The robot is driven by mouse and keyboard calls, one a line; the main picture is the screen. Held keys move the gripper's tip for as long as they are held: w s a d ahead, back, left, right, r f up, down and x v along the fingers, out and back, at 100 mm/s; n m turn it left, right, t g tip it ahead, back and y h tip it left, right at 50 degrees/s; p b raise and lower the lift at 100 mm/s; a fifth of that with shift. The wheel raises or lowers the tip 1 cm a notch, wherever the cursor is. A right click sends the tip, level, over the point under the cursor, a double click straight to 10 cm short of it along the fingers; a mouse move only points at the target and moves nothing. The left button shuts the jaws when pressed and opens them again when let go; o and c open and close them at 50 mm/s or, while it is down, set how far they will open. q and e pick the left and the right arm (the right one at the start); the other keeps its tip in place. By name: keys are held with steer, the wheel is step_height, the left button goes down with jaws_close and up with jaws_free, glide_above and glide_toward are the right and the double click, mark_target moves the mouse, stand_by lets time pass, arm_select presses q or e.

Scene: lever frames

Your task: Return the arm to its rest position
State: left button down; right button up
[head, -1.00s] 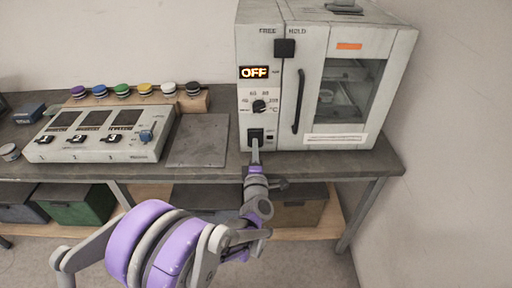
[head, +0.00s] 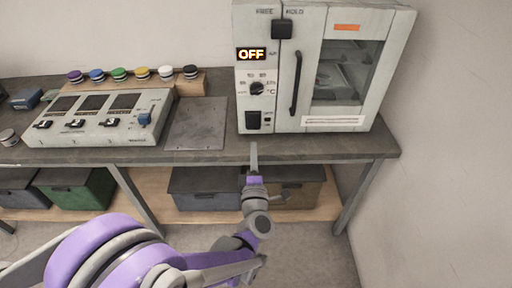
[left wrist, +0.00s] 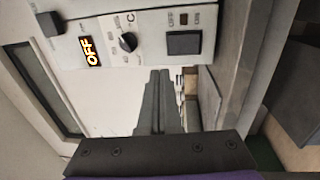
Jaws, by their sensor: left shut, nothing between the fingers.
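My left gripper (head: 253,152) is shut and empty in the head view, in front of the bench's front edge and below the oven's switch. Its closed fingers (left wrist: 158,105) also show in the left wrist view. My purple and grey left arm (head: 100,255) reaches in from the lower left. The white oven (head: 262,35) stands on the bench with its display reading OFF. Its dark rocker switch (head: 253,120) is clear of the fingers, and the switch also shows in the left wrist view (left wrist: 184,43). My right gripper is not in view.
The grey bench (head: 330,147) has a control box (head: 95,125) with three screens at left and a flat metal plate (head: 198,125). Several coloured knobs (head: 120,75) line the back. Bins (head: 75,188) sit on the shelf below. The floor at right is clear.

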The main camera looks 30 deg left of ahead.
arm_select(q)
steer(key=s+d+r+m+g+h+p, duration=0.1)
steer(key=d+r+m+h+p, duration=0.2)
steer(key=d+m+h, duration=0.4)
steer(key=s+d+r+m+g+h+p, duration=0.1)
steer(key=s+d+r+m+h+p, duration=0.25)
steer(key=m, duration=0.55)
steer(key=s+f+m+g+p, duration=0.2)
steer(key=s+m+g, duration=0.2)
steer(key=s, duration=0.3)
steer(key=s+f+m+g+p, duration=0.3)
steer(key=s+m+g, duration=0.1)
steer(key=s, duration=0.4)
steer(key=shift+f+g, duration=0.15)
steer(key=shift+g, duration=0.45)
steer(key=shift+a+y, duration=0.1)
steer(key=shift+y, duration=0.15)
